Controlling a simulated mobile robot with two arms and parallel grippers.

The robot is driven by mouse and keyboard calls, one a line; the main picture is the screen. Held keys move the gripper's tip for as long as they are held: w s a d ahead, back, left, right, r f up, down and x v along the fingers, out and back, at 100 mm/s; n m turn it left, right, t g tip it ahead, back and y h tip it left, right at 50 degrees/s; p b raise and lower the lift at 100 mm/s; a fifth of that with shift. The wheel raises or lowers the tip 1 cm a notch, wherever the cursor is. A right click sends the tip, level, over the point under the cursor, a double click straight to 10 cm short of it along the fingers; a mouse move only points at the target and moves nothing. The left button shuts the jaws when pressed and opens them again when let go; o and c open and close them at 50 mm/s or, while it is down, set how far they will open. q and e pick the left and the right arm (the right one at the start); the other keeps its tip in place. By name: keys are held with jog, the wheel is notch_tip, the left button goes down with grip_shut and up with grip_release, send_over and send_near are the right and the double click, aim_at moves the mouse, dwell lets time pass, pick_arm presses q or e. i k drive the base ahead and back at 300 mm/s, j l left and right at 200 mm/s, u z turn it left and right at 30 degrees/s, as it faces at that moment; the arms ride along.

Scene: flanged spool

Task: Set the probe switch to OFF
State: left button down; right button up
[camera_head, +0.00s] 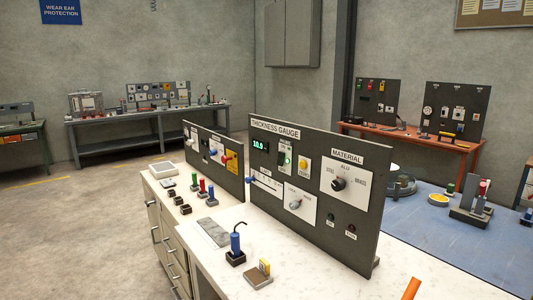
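The dark thickness gauge panel (318,235) stands upright on the white-topped bench. It carries a green rocker switch (285,158) on a pale plate, beside a green display (260,146) that seems to read 10.9. A lever-like control (254,179) sits at its lower left edge. The small labels are unreadable, so I cannot tell which control is the probe switch or its position. A yellow button (303,163), a black material knob (338,184) and a grey dial knob (295,204) are also on the panel. Neither of my grippers is in view.
A blue probe-like piece (236,242) stands in a black holder before the panel. A small block with a yellow part (259,274) is nearby. An orange piece (411,289) cuts in at the bottom right. A second panel (214,160) stands behind left.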

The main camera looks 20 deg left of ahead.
aim_at(281, 155)
jog(key=i+j, duration=0.15)
jog(key=j, duration=0.25)
jog(key=i+j, duration=0.1)
jog(key=j, duration=0.35)
jog(key=i+j+z, duration=0.1)
jog(key=j, duration=0.3)
jog(key=i+j, duration=0.15)
jog(key=j, duration=0.3)
jog(key=i+j+z, duration=0.1)
jog(key=j, duration=0.35)
